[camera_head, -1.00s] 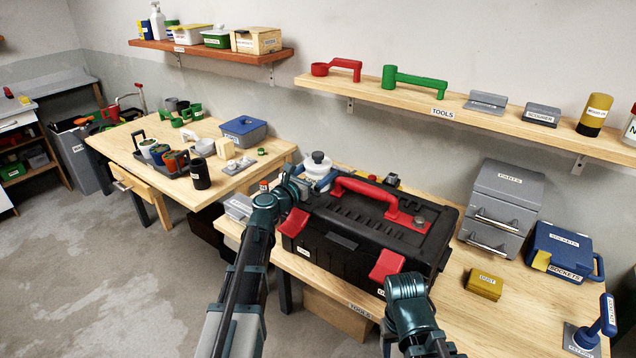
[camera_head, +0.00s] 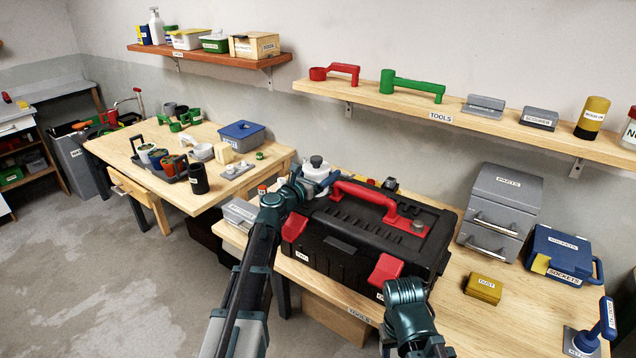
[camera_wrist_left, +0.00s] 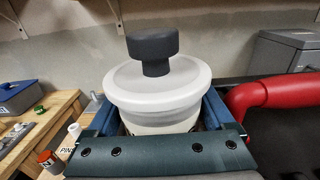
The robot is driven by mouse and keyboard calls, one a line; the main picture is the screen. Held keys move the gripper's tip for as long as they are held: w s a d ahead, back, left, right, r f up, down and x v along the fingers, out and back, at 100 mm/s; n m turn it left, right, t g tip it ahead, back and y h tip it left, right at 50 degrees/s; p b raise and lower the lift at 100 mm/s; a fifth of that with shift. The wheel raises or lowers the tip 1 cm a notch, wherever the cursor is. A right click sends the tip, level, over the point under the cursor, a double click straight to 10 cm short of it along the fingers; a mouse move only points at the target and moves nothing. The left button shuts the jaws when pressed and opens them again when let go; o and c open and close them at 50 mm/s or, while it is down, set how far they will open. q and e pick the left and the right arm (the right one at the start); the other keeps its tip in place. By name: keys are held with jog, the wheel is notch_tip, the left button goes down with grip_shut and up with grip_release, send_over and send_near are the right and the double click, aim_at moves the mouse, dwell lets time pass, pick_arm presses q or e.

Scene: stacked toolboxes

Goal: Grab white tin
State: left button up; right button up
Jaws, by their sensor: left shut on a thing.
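The white tin (camera_head: 316,174) is a round, pale container with a wide lid and a dark knob. It stands upright behind the left end of the black toolbox (camera_head: 345,232). In the left wrist view the tin (camera_wrist_left: 157,88) fills the middle, with a blue finger on each side. My left gripper (camera_wrist_left: 160,118) is shut on it. In the head view the left gripper (camera_head: 303,187) reaches over the toolbox's left end, and the arm partly hides the tin's base. I cannot see whether the tin touches the table. Of my right arm only links show, in front of the toolbox.
The toolbox's red handle (camera_head: 365,196) rises just right of the tin; it also shows in the left wrist view (camera_wrist_left: 272,92). Grey drawers (camera_head: 500,212), a blue case (camera_head: 562,255) and a yellow box (camera_head: 483,289) stand right. A wall shelf (camera_head: 400,98) runs above.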

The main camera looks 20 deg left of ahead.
pick_arm(q)
jog(key=shift+r, duration=0.2)
notch_tip(320, 180, up, 2)
jog(key=shift+r+p, duration=0.1)
jog(key=shift+p, duration=1.15)
jog(key=shift+s+r+p, duration=0.35)
jog(key=shift+r+p, duration=0.4)
jog(key=s, duration=0.5)
jog(key=s+d, duration=0.1)
jog(key=s, duration=0.4)
jog(key=s+d+r+p, duration=0.1)
jog(key=s, duration=0.4)
jog(key=shift+s+d, duration=0.1)
jog(key=shift+d, duration=0.15)
